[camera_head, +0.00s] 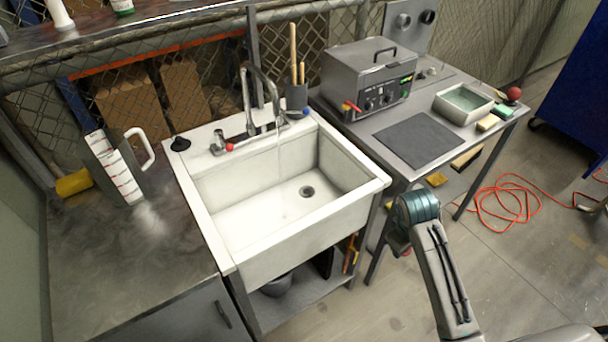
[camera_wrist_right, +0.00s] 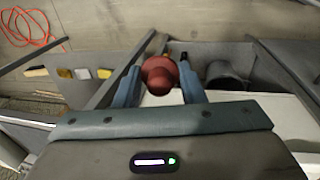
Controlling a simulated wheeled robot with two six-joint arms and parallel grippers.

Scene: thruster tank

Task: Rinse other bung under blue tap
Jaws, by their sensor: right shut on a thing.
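My right gripper (camera_wrist_right: 160,66) is shut on a red-brown bung (camera_wrist_right: 159,77), which sits between its two blue-grey fingers in the wrist view. In the head view my right wrist is right of the sink (camera_head: 381,181), outside its rim, and mostly hides the fingers and bung. A black bung (camera_head: 180,144) stands on the sink's back left corner. The tap has a blue knob (camera_head: 305,113) on its right and a red knob (camera_head: 229,147) on its left. A faint thin stream of water (camera_head: 282,165) falls from the spout into the basin. My left gripper is out of view.
A measuring jug (camera_head: 117,170) stands on the left counter. A grey box with dials (camera_head: 369,77), a dark mat (camera_head: 418,140) and a tray of liquid (camera_head: 441,108) are on the right table. A bucket (camera_wrist_right: 226,76) sits under the sink. The basin holds no objects.

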